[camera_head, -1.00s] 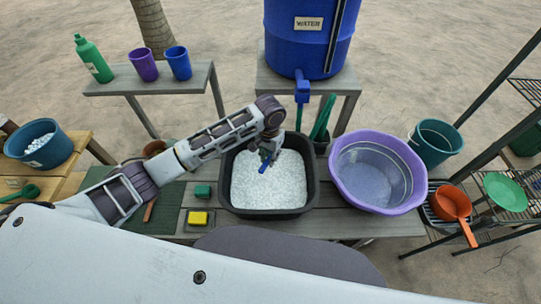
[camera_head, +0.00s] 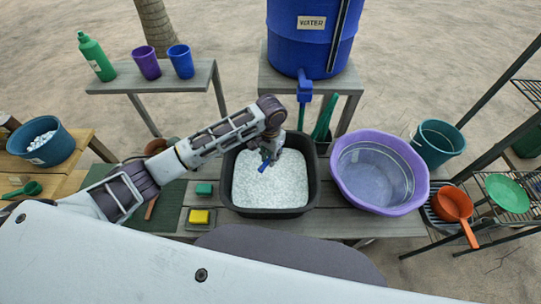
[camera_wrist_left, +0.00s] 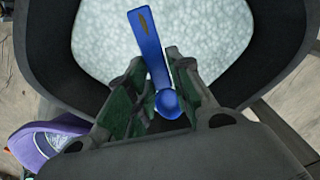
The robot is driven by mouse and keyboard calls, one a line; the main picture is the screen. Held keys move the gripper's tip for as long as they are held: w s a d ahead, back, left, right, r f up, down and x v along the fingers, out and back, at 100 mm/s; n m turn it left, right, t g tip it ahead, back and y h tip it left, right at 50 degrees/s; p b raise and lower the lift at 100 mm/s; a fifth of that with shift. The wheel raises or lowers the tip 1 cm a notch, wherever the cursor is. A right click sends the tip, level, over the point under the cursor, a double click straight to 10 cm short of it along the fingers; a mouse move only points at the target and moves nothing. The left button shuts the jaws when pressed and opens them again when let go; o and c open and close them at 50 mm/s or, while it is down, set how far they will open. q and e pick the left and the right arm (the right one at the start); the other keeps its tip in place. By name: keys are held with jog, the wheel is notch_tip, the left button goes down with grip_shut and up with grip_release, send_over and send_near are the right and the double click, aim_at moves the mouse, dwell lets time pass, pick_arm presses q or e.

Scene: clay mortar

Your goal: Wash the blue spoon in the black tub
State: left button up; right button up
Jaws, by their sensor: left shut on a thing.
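The black tub (camera_head: 312,197) stands on the grey bench, filled with white foamy or bubbly content. My left gripper (camera_head: 268,158) is over the tub, inside its outline and toward the back. It is shut on the blue spoon (camera_head: 263,167). In the left wrist view the blue spoon (camera_wrist_left: 152,48) sits between the fingers of the gripper (camera_wrist_left: 160,100), with its rounded end near the palm and its long end pointing out over the foam. A dark brownish mark shows on the long end. Whether the spoon touches the foam I cannot tell. My right gripper is not in view.
A purple basin (camera_head: 423,185) stands right of the tub. A yellow sponge (camera_head: 199,216) and a green block (camera_head: 204,189) lie left of it. A blue water barrel (camera_head: 310,45) with a tap stands behind. An orange pan (camera_head: 453,205) is on the right rack.

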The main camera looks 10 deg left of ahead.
pick_arm(q)
jog(key=shift+f, duration=2.65)
jog(key=shift+f+b, duration=0.45)
jog(key=shift+f, duration=0.9)
notch_tip(320, 180, down, 7)
jog(key=b, duration=0.8)
jog(key=shift+f, duration=0.15)
jog(key=shift+f+b, duration=0.35)
jog(key=shift+b, duration=0.15)
jog(key=shift+f, duration=0.2)
jog(key=shift+f, duration=0.45)
